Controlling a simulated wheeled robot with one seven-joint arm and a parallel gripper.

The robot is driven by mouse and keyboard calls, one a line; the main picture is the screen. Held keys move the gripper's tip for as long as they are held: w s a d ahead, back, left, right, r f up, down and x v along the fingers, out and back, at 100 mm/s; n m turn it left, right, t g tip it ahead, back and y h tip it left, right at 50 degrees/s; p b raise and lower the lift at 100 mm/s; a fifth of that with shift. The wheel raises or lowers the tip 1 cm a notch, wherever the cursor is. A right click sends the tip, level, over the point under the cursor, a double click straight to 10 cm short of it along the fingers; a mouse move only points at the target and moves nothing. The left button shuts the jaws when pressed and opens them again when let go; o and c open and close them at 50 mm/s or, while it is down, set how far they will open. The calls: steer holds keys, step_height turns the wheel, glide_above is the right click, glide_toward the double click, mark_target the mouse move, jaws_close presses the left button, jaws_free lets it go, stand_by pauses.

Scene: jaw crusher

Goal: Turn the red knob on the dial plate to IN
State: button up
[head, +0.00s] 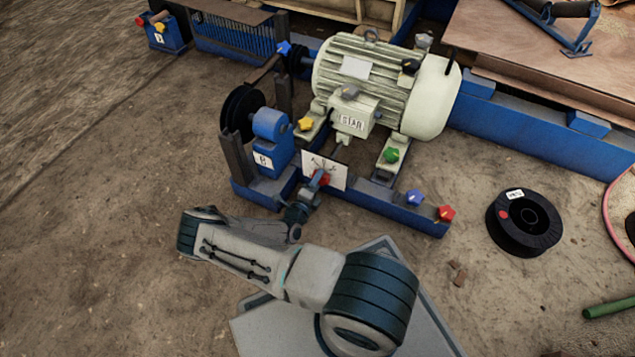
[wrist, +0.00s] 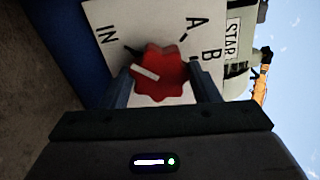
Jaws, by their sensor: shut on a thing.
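The white dial plate (head: 338,173) stands upright in front of the motor in the head view; it also shows in the wrist view (wrist: 105,12) with the letters IN, A and B. The red knob (wrist: 168,62) is a lobed disc on the plate, and it shows small in the head view (head: 324,178). A white bar on the knob slants toward the left, its outer end just below the black tick by IN. My gripper (wrist: 160,76) has one finger on each side of the knob and is shut on it. In the head view my gripper (head: 318,182) partly hides the knob.
A black spool (head: 525,222) lies on the ground at right.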

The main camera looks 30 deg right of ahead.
steer(key=shift+a+n, duration=0.1)
steer(key=shift+n, duration=0.2)
stand_by(0.4)
steer(key=o, duration=1)
steer(key=p+v, duration=0.4)
steer(key=v, duration=0.9)
steer(key=shift+s+a, duration=0.25)
steer(key=shift+a, duration=0.05)
